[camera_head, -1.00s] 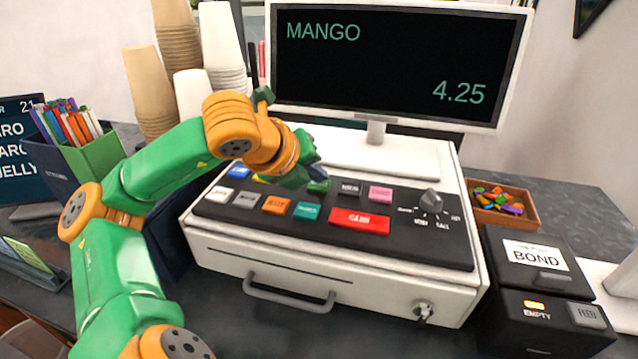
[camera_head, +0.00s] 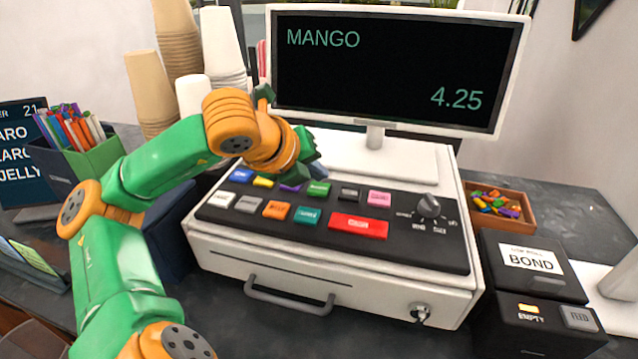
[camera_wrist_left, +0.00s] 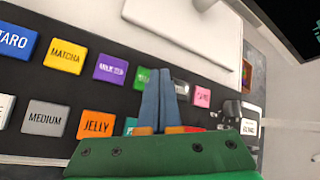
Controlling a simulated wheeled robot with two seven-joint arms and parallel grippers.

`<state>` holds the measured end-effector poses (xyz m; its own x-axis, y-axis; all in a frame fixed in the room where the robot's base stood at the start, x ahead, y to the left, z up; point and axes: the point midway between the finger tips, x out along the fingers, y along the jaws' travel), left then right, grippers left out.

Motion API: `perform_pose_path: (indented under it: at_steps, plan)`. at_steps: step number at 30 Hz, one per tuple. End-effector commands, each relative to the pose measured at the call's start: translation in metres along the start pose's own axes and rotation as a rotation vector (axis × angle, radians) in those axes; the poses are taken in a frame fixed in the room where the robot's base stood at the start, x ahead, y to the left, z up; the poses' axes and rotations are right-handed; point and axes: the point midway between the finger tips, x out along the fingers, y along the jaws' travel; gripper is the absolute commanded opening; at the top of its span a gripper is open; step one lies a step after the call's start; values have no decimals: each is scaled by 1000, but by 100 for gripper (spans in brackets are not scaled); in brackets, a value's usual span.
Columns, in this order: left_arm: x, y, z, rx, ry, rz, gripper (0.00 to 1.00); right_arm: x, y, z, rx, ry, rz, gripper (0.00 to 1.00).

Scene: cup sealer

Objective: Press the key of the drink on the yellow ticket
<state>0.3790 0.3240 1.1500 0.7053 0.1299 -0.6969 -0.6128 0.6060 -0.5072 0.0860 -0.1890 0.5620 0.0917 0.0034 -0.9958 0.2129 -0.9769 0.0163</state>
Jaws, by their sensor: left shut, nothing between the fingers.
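The key panel (camera_head: 245,222) on the white register has a blue TARO key (camera_wrist_left: 12,42), a yellow MATCHA key (camera_wrist_left: 64,56), a purple key (camera_wrist_left: 110,69) and a green key (camera_head: 319,188) in its back row. A dark key (camera_head: 348,194) and a pink key (camera_head: 379,198) follow. The register display (camera_head: 400,65) reads MANGO 4.25. My left gripper (camera_head: 303,168) is shut and empty above the back row. In the left wrist view its fingers (camera_wrist_left: 161,88) lie between the green and dark keys. The yellow ticket is not clearly identifiable. My right gripper is not in view.
The front row holds white, grey MEDIUM, orange JELLY (camera_head: 276,210), teal and red keys. A knob (camera_head: 429,206) stands at the panel's right. Tickets (camera_head: 30,258) stand at far left.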

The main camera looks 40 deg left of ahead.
Motion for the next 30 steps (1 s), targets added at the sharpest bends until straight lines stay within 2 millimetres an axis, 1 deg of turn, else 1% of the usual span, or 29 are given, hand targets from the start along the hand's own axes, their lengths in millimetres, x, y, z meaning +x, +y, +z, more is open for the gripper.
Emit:
perform_pose_path:
  at_steps: [5, 19, 21, 30]
  plan:
    - [-2, -2, 2, 0, 0, 0, 0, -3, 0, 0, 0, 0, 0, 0]
    - [-36, -26, 26, 0, -1, 0, 0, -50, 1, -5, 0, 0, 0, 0]
    - [-37, -27, 27, 0, 0, 0, 0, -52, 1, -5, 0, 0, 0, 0]
    - [-35, -25, 25, 0, 0, 0, 0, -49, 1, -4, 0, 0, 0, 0]
